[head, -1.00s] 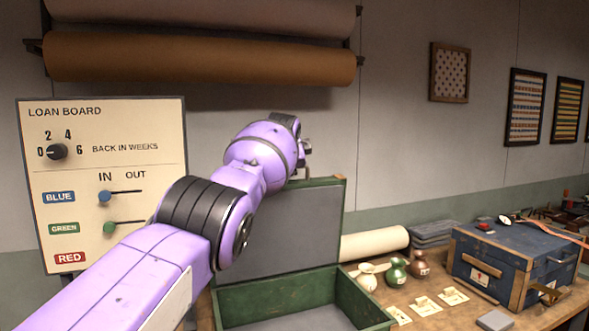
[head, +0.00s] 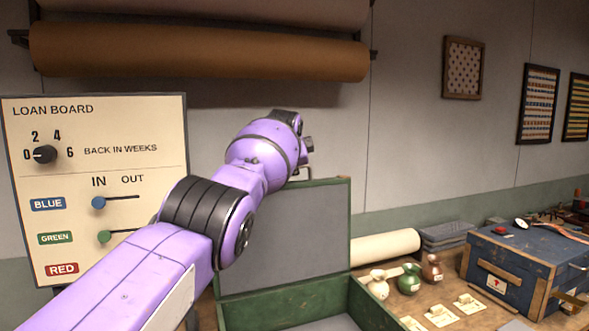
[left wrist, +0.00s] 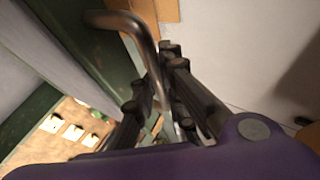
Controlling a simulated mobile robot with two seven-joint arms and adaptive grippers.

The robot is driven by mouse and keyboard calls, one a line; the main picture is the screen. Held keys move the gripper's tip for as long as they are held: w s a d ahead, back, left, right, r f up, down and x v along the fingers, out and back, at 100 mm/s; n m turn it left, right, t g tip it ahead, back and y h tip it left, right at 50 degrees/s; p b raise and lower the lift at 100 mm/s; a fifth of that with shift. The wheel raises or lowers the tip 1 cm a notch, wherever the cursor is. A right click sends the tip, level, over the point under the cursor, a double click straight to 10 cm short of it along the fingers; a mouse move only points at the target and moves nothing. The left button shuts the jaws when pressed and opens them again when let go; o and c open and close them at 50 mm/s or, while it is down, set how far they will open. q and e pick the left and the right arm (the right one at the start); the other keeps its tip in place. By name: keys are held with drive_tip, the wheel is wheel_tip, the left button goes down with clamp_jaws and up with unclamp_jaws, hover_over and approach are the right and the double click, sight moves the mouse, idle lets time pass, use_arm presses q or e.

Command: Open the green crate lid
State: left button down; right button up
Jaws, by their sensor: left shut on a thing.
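The green crate (head: 300,301) stands on the bench at the lower middle of the head view. Its lid (head: 320,230), a grey panel with a green frame, stands raised and roughly upright at the back of the crate. The lid's metal handle (left wrist: 134,25) shows in the left wrist view, running down between my left gripper's fingers. My left gripper (left wrist: 165,95) is shut on this handle. In the head view my left gripper (head: 304,148) is at the lid's top edge, partly hidden by my purple arm. My right gripper is not in view.
The loan board (head: 95,190) stands left, behind my arm. A pale roll (head: 385,246) lies behind the jugs. Fabric rolls (head: 200,52) hang on the wall above.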

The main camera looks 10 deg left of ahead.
use_arm(q)
drive_tip(key=shift+r, duration=0.3)
drive_tip(key=c, duration=1.8)
unclamp_jaws()
drive_tip(key=shift+s, duration=0.1)
drive_tip(key=shift+c, duration=0.2)
drive_tip(key=shift+f, duration=0.15)
drive_tip(key=v, duration=1.2)
